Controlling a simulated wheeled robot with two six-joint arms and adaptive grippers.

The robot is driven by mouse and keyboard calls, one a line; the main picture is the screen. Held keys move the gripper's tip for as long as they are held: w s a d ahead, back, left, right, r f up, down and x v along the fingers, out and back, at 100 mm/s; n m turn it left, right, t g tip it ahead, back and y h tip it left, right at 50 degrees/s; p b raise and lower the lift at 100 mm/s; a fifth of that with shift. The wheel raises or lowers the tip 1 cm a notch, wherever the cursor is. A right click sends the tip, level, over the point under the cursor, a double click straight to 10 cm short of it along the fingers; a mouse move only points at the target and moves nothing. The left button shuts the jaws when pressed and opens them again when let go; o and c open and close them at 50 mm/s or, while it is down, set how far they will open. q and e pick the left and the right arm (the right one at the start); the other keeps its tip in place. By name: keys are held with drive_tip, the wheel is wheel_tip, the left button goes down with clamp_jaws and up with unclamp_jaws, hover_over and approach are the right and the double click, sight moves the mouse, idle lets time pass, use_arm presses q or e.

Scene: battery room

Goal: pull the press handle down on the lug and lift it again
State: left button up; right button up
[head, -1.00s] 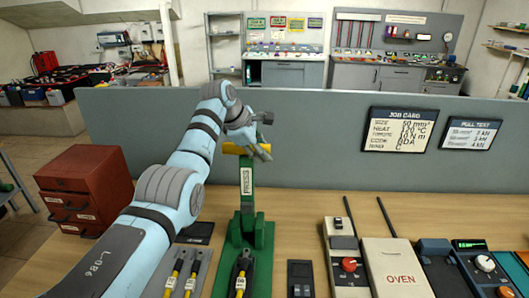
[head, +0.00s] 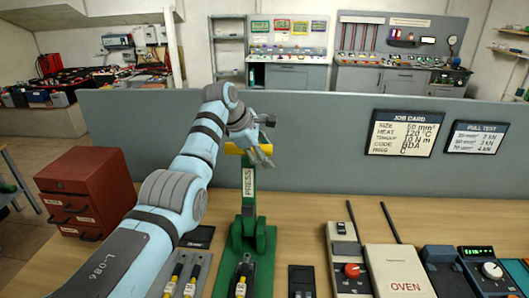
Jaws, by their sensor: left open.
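The green press (head: 248,215) stands upright on the bench, with a white PRESS label on its column. Its yellow handle (head: 233,149) is at the top of the column, partly hidden by my left gripper. My left gripper (head: 266,158) is open at the right side of the handle; whether it touches the handle I cannot tell. A cable with a yellow band and a dark end (head: 243,277) lies at the foot of the press; the lug itself is not clear to see. My right gripper is not in view.
A red drawer box (head: 84,193) stands at the left. Two banded cables lie on a grey holder (head: 184,276) left of the press. A small dark device (head: 301,280), a grey unit with a red knob (head: 352,270) and the OVEN (head: 398,272) stand right. A grey partition (head: 320,145) rises behind.

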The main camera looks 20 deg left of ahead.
use_arm(q)
drive_tip(key=v, duration=1.2)
